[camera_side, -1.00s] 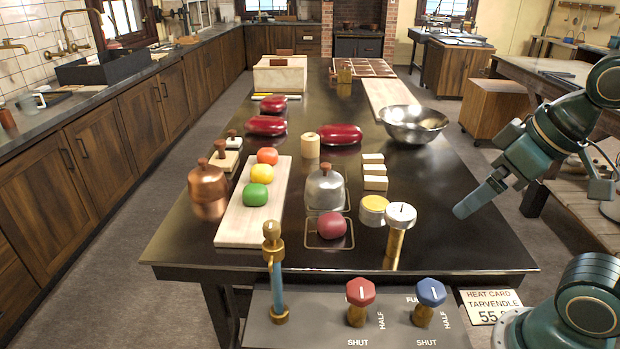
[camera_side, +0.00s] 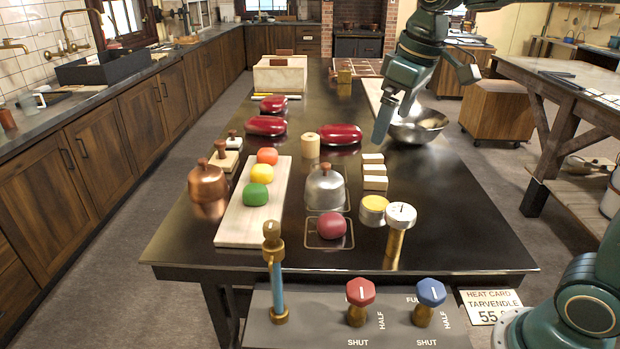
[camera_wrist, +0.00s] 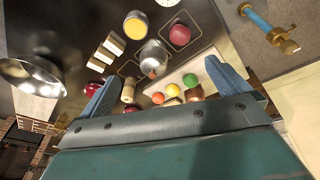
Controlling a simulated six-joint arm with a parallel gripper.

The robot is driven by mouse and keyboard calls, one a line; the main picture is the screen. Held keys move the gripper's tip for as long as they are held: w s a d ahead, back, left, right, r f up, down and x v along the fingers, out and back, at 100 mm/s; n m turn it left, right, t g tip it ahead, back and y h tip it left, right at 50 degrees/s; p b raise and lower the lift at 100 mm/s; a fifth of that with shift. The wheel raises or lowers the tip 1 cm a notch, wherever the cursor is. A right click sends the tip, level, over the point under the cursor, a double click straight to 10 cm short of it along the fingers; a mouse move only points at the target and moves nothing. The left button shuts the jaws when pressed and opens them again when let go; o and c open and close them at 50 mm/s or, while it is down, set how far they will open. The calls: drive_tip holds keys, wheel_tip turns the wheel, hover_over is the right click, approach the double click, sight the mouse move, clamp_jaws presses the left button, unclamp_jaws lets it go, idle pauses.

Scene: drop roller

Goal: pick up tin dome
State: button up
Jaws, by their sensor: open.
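The tin dome (camera_side: 325,190) is a shiny silver cover with a small reddish-brown knob.
A copper dome (camera_side: 207,184) and a pale board (camera_side: 240,226) with coloured balls stand left of the tin dome. Pale blocks (camera_side: 374,170), a yellow-topped tin (camera_side: 373,209) and a white-dialled brass post (camera_side: 398,235) stand right. A metal bowl (camera_side: 430,127) is behind.

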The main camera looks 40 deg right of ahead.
drive_tip(key=w+d+f+n+g, duration=0.1)
drive_tip(key=w+f, duration=0.2)
drive_tip(key=w, duration=0.7)
drive_tip(key=n+g, duration=0.2)
hover_over(325, 164)
wheel_tip(325, 164, down, 7)
drive_tip(key=shift+d+r, duration=0.1)
drive_tip(key=shift+f, duration=4.35)
drive_tip(key=shift+f, duration=2.55)
